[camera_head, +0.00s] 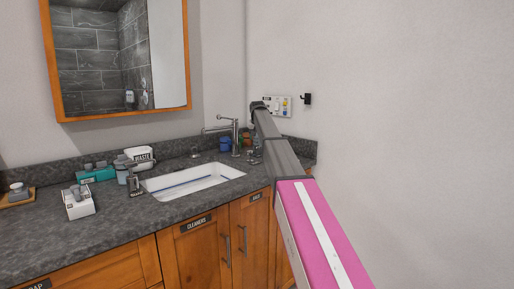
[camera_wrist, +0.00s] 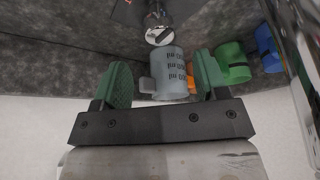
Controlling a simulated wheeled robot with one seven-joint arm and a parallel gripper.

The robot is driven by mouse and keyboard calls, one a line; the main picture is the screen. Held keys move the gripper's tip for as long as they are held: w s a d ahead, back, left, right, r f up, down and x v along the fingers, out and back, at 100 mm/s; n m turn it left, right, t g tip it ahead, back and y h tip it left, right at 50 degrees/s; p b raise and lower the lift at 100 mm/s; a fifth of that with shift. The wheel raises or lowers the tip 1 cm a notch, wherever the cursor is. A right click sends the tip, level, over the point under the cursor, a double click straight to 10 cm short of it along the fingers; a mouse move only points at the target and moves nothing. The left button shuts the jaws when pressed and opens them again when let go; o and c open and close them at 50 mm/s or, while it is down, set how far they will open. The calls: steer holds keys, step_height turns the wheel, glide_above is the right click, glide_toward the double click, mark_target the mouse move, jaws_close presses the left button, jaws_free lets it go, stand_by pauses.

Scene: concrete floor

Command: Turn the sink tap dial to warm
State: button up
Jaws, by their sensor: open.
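A white sink (camera_head: 195,180) is set in the dark stone counter, with a tall metal tap (camera_head: 228,130) behind it. A round metal dial (camera_wrist: 160,36) with a dark line across its face shows at the top of the wrist view. I cannot read any warm mark on it. My gripper (camera_wrist: 164,82) is open, its green fingers apart. A grey measuring cup (camera_wrist: 170,76) with printed markings shows between the fingers in the picture; I cannot tell whether it touches them. The dial is beyond the cup. In the head view my arm hides the gripper and the counter's back right.
A green cup (camera_wrist: 232,62) and a blue cup (camera_wrist: 266,48) stand right of my fingers, with a small orange piece (camera_wrist: 193,88) close by. Bottles and boxes (camera_head: 80,202) crowd the counter's left. A switch panel (camera_head: 277,106) and hook (camera_head: 306,99) are on the wall.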

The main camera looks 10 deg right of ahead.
mark_target(258, 149)
steer(key=x, duration=0.7)
steer(key=shift+c, duration=0.3)
steer(key=c, duration=0.9)
